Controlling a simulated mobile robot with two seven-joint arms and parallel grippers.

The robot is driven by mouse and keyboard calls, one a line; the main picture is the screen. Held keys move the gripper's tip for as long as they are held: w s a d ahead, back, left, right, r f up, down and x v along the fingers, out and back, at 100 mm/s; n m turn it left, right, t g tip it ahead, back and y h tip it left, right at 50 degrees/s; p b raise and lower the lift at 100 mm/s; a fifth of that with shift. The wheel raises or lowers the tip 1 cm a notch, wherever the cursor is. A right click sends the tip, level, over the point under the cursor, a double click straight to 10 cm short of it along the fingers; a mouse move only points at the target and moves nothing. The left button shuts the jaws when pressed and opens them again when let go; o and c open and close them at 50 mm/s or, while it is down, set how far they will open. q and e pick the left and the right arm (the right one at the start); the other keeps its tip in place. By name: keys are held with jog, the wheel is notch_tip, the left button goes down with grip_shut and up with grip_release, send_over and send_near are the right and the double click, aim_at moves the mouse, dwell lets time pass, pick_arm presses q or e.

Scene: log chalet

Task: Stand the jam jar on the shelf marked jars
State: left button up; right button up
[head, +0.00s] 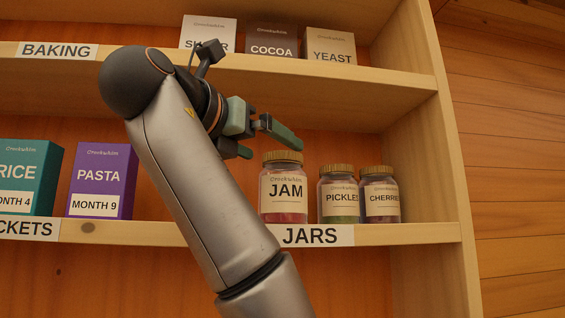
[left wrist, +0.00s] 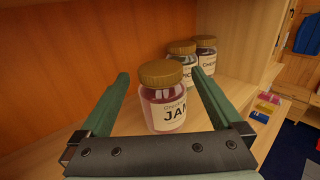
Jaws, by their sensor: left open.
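The jam jar (head: 284,190), with a gold lid and a white JAM label, stands upright on the shelf marked JARS (head: 365,235), left of two other jars. My left gripper (head: 272,143) is just above and left of it in the head view. In the left wrist view the left gripper (left wrist: 160,97) is open, with the jam jar (left wrist: 165,100) between or just beyond its two green fingers. The fingers look apart from the jar; exact contact cannot be told. My right gripper is not in view.
A pickles jar (head: 338,195) and a cherries jar (head: 380,196) stand right of the jam. Left are a purple pasta box (head: 101,182) and a teal rice box (head: 27,178). The upper shelf (head: 340,86) overhangs the arm, holding cocoa (head: 271,45) and yeast (head: 330,47) boxes.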

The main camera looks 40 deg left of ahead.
pick_arm(q)
jog(key=shift+b+v, duration=0.55)
jog(key=shift+v, duration=1.35)
